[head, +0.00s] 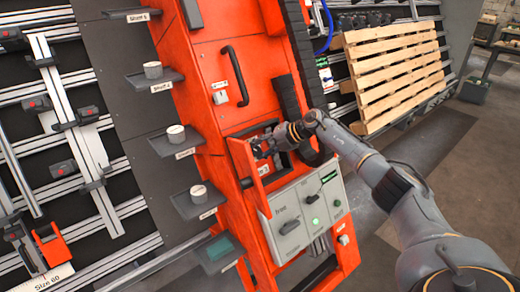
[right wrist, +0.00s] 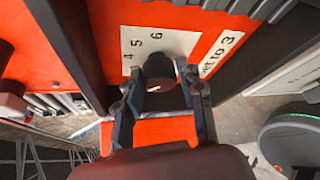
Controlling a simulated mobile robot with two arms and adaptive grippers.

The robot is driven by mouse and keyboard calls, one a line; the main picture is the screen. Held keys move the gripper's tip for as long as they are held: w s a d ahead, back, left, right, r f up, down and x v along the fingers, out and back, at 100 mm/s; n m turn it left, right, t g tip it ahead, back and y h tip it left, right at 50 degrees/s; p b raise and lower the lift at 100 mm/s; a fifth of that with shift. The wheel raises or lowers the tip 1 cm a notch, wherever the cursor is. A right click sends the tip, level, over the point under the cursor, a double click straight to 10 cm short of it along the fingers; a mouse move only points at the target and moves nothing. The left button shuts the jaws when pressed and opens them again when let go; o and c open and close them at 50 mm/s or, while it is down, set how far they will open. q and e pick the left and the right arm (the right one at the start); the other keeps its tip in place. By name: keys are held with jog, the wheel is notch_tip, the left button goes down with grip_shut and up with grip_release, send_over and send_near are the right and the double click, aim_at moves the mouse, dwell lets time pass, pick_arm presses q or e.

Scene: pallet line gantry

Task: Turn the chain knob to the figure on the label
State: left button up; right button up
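The chain knob (right wrist: 158,70) is a dark round knob on a white dial plate (right wrist: 133,42) in the right wrist view. Figures 4, 5 and 6 show on the plate; the rest is hidden behind the knob and fingers. A white label (right wrist: 220,52) to its right reads "set to 3". My right gripper (right wrist: 162,84) has its two fingers on either side of the knob, very close to it; whether they touch it is unclear. In the head view my right gripper (head: 262,150) is inside the orange gantry's recess, where the knob is hidden. My left gripper is not in view.
An orange door (head: 243,168) stands open left of the gripper. A grey control panel (head: 308,212) with a green light is below. Small shelves (head: 178,147) holding round pieces line the left side. A wooden pallet (head: 395,75) stands at the right.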

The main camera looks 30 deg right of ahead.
jog(key=shift+o, duration=1.1)
